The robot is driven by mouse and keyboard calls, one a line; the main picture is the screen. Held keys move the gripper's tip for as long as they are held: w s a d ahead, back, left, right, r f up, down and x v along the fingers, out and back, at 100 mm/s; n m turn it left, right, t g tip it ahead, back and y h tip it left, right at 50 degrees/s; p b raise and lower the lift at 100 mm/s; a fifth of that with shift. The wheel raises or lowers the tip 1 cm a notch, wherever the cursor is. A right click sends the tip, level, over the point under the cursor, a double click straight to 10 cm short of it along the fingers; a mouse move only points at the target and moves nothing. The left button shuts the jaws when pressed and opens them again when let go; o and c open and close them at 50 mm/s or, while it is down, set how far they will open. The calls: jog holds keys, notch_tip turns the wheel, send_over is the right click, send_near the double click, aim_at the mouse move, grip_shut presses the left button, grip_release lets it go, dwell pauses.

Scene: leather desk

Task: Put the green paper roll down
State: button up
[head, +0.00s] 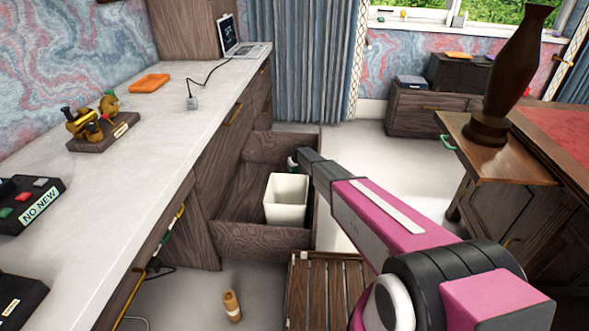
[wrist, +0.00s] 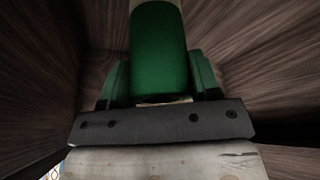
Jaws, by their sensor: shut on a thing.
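The green paper roll (wrist: 158,48) stands out in the wrist view as a green cylinder with a pale band at its far end. My gripper (wrist: 160,80) is shut on it, with one green finger on each side. Dark wood walls surround the roll and gripper in this view. In the head view, my gripper (head: 293,162) is at the open drawer (head: 262,241), by its far right side. The roll cannot be made out there, and whether it touches the drawer bottom cannot be told.
A white bin (head: 286,199) stands in the drawer, close to my arm. A slatted wooden stool (head: 328,290) is just in front of the drawer. A small tan bottle-like object (head: 232,305) stands on the floor. The pale counter (head: 160,190) runs along the left.

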jog(key=shift+f, duration=0.1)
jog(key=o, duration=1.4)
jog(key=v, duration=1.3)
jog(key=s+d+r+m+g, duration=0.1)
jog(key=s+d+r, duration=0.4)
jog(key=s, duration=1.1)
jog(key=s+d+r+m+g+h, duration=0.1)
jog(key=s+d+r+m, duration=0.2)
jog(key=s+d, duration=0.9)
jog(key=s+d+r+m+g+h, duration=0.1)
jog(key=s+d+r, duration=0.7)
jog(key=s, duration=1.2)
jog(key=shift+s+d+m+g, duration=0.25)
jog(key=shift+d+m+g, duration=0.25)
jog(key=shift+d, duration=0.15)
